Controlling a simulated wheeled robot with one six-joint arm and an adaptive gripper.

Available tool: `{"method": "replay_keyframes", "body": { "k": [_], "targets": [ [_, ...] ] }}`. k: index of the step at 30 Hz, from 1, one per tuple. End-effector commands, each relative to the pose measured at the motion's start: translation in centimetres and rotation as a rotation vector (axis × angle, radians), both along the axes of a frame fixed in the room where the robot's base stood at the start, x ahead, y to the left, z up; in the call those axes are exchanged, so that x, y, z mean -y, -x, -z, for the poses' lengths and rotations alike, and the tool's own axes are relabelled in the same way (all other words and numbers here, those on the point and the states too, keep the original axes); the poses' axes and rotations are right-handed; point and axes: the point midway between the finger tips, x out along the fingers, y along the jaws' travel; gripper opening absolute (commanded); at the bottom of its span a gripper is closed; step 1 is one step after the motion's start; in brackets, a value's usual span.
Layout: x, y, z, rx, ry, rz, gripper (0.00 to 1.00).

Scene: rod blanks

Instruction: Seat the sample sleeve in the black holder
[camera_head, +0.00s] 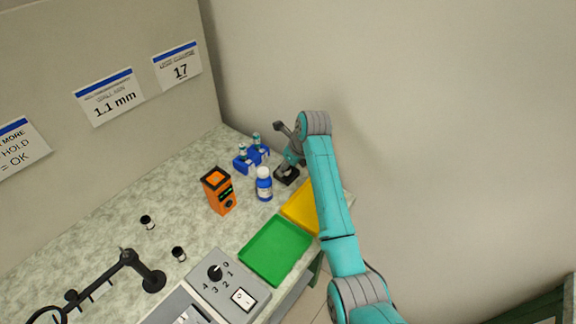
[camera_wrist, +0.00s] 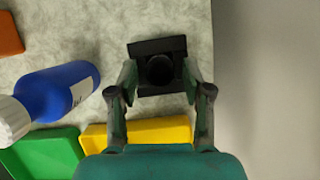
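The black holder (camera_wrist: 145,48) sits on the speckled bench top in the wrist view, with a dark round shape (camera_wrist: 160,69) at its middle. I cannot tell whether that shape is an empty bore or a dark sleeve standing in it. My gripper (camera_wrist: 159,79) is open above the holder, its two fingers spread to left and right of the round shape, with no visible contact. In the head view the holder (camera_head: 287,176) is at the far right corner of the bench, below my gripper. Two small dark cylinders with pale rims, one farther (camera_head: 147,222) and one nearer (camera_head: 179,254), stand on the bench.
A blue bottle with a white cap (camera_head: 264,184) stands left of the holder. Blue racks with vials (camera_head: 245,160), an orange device (camera_head: 218,191), a yellow tray (camera_head: 299,213), a green tray (camera_head: 276,250), a grey dial panel (camera_head: 228,283) and a black stand (camera_head: 153,281) are around it.

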Motion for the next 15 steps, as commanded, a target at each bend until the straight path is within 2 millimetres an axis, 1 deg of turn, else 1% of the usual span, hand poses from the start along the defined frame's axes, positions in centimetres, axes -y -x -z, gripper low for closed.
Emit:
{"method": "replay_keyframes", "body": {
  "k": [9,13,15],
  "targets": [
    [0.0,0.0,-0.2,0.0,0.0,0.0,0.54],
    [0.2,0.2,-1.1,0.002,-0.001,0.0,0.54],
    [0.5,0.5,-2.1,0.003,-0.001,0.001,0.54]
  ]
}}
